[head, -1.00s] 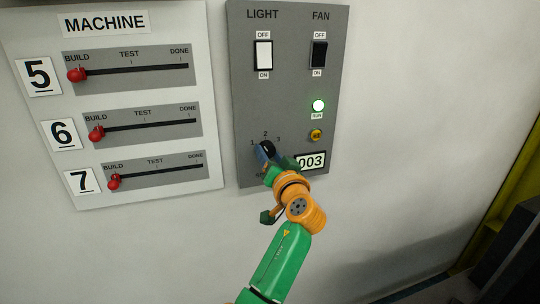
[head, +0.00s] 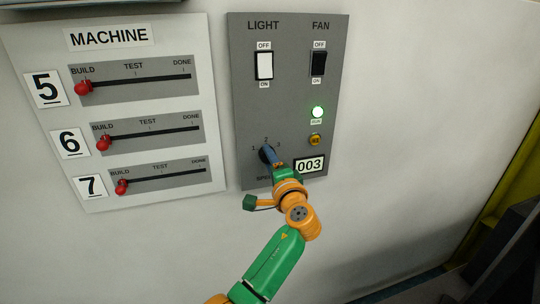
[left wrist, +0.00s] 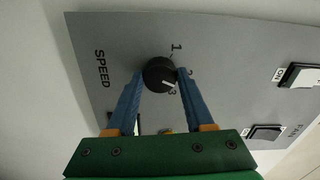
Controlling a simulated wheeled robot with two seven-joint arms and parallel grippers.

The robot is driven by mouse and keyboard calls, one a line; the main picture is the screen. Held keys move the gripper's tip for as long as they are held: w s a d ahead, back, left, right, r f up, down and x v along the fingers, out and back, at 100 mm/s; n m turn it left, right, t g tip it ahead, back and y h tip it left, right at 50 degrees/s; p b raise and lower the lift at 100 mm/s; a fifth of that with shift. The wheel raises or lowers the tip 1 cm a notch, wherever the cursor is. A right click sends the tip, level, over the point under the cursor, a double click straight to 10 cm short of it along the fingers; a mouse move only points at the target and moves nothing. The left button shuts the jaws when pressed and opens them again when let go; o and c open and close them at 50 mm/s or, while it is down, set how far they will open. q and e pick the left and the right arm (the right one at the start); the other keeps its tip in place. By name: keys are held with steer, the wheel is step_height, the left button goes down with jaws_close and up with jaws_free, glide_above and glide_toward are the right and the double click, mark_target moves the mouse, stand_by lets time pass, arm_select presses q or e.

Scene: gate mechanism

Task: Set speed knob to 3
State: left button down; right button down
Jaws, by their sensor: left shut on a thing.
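The speed knob (head: 265,156) is round and black, low on the grey control panel (head: 290,110), under the numbers 1, 2 and 3. In the left wrist view the knob (left wrist: 157,72) sits between the blue fingers, and its white pointer mark points toward the 3. My left gripper (head: 270,154) is shut on the knob, one finger on each side of it in the left wrist view (left wrist: 160,76). In the head view the fingers hide part of the knob and the SPEED label. My right gripper is not in view.
The machine board (head: 215,110) with red-handled sliders stands left.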

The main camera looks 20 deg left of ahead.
arm_select(q)
steer(key=shift+r+m+p, duration=0.15)
steer(key=shift+m+p, duration=1.85)
steer(key=shift+m, duration=1.6)
steer(key=shift+c, duration=1.4)
jaws_free()
steer(key=shift+w, duration=0.1)
steer(key=b+v, duration=0.1)
steer(key=v, duration=0.6)
